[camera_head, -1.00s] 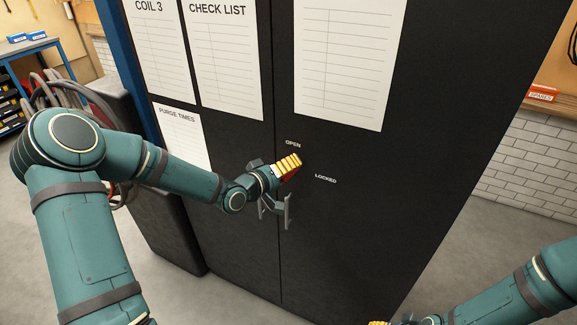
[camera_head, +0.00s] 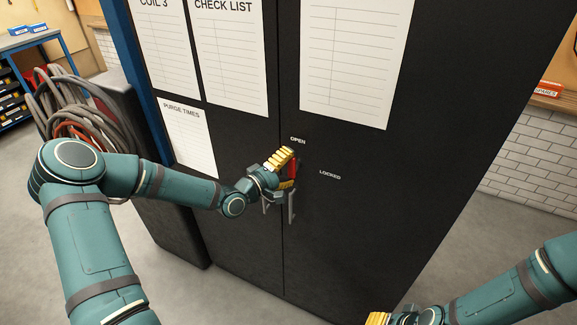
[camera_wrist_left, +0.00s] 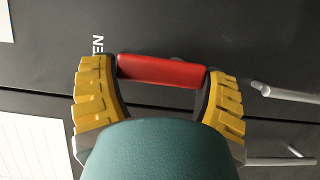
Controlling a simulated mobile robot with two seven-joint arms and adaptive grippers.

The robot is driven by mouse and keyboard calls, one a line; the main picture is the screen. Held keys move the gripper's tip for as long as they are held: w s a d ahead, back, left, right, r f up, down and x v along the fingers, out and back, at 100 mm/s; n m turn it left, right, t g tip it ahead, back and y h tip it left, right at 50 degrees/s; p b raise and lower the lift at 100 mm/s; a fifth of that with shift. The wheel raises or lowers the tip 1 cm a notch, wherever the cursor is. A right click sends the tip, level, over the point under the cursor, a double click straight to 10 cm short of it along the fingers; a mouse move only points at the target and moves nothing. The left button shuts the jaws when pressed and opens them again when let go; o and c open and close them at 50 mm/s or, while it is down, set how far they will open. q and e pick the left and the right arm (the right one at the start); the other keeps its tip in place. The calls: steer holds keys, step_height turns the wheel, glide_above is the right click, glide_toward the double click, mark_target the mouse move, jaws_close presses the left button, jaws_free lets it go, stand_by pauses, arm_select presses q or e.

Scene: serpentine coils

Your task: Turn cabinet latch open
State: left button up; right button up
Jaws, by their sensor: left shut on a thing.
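The cabinet latch is a red bar (camera_head: 294,168) on the black cabinet's front, near the seam between its doors. It stands close to upright, its upper end toward the OPEN label (camera_head: 298,140); the LOCKED label (camera_head: 330,175) is to its lower right. My left gripper (camera_head: 287,166) is shut on it and hides part of it. In the left wrist view the red bar (camera_wrist_left: 160,70) spans between the yellow-padded fingers of my left gripper (camera_wrist_left: 162,73). My right gripper (camera_head: 378,319) shows only as a yellow bit at the bottom edge.
Grey door handles (camera_head: 291,206) sit just below the latch on either side of the seam. Paper sheets (camera_head: 358,60) hang on the cabinet doors (camera_head: 400,180). Coiled hoses (camera_head: 75,110) lie at the left. Grey floor (camera_head: 470,260) is open at the right.

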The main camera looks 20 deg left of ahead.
arm_select(q)
steer(key=shift+r, duration=0.1)
steer(key=o, duration=1.1)
steer(key=shift+o, duration=0.2)
steer(key=v, duration=1.2)
steer(key=s+d+f+m+g+y+b, duration=0.1)
steer(key=d+f+m+g+b, duration=0.15)
steer(key=d+f, duration=0.55)
steer(key=s+d+f+m+g+b, duration=0.2)
steer(key=d+f+g, duration=0.3)
steer(key=f, duration=0.5)
steer(key=s+d+f+m+g+y+b, duration=0.1)
steer(key=s+d+f+m+g+b, duration=0.1)
steer(key=s+f, duration=0.4)
steer(key=s+d+f+m+g+y+b, duration=0.2)
steer(key=s+d+f+m+g, duration=0.2)
steer(key=s+f, duration=0.2)
steer(key=shift+d, duration=0.2)
